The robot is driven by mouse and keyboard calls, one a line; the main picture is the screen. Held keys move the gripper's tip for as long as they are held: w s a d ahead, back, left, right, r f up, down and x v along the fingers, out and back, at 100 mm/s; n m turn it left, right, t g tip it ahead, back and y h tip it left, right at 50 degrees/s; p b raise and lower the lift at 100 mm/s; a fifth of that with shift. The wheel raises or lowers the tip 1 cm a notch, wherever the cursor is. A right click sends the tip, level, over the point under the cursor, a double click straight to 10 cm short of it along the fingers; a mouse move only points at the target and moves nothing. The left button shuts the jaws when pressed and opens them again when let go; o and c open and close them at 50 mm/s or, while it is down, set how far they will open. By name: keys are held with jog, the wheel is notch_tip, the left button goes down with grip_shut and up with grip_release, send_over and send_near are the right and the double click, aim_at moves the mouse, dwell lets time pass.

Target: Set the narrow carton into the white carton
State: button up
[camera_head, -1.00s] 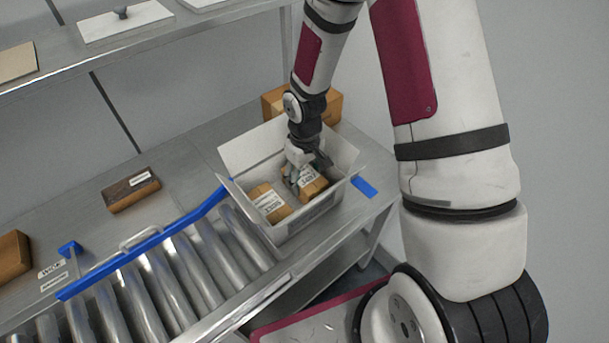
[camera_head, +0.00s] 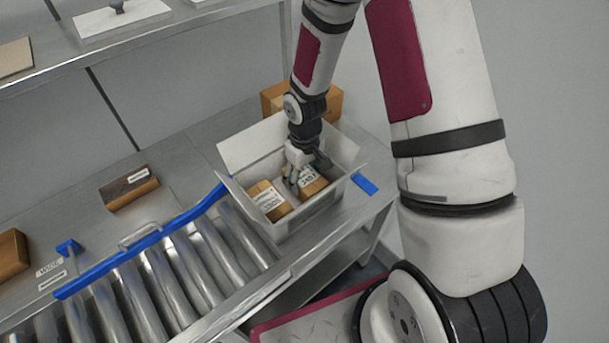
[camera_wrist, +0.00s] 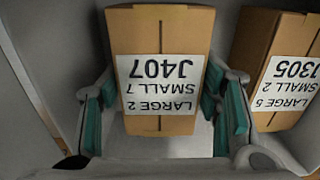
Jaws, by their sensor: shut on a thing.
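The white carton (camera_head: 250,146) stands open on the metal bench, its flaps spread. My gripper (camera_wrist: 163,115) reaches down into it, with teal pads on both sides of a brown narrow carton (camera_wrist: 160,35) labelled J407, and is shut on it. In the head view this carton (camera_head: 314,187) is inside the white carton's walls, in the right part; whether it touches the floor is hidden. A second brown carton (camera_wrist: 271,50), labelled J305, sits beside it; in the head view it is at the left (camera_head: 266,188).
A brown carton with a dark top (camera_head: 128,188) lies on the bench to the left. Another brown carton (camera_head: 12,255) is at the left edge. A roller conveyor (camera_head: 170,275) with a blue rail runs in front. A brown box (camera_head: 333,103) stands behind the white carton.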

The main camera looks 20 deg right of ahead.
jog(key=shift+f, duration=0.1)
jog(key=o, duration=1.4)
jog(key=shift+o, duration=0.4)
jog(key=shift+o, duration=1)
notch_tip(320, 180, up, 12)
jog(key=p, duration=0.5)
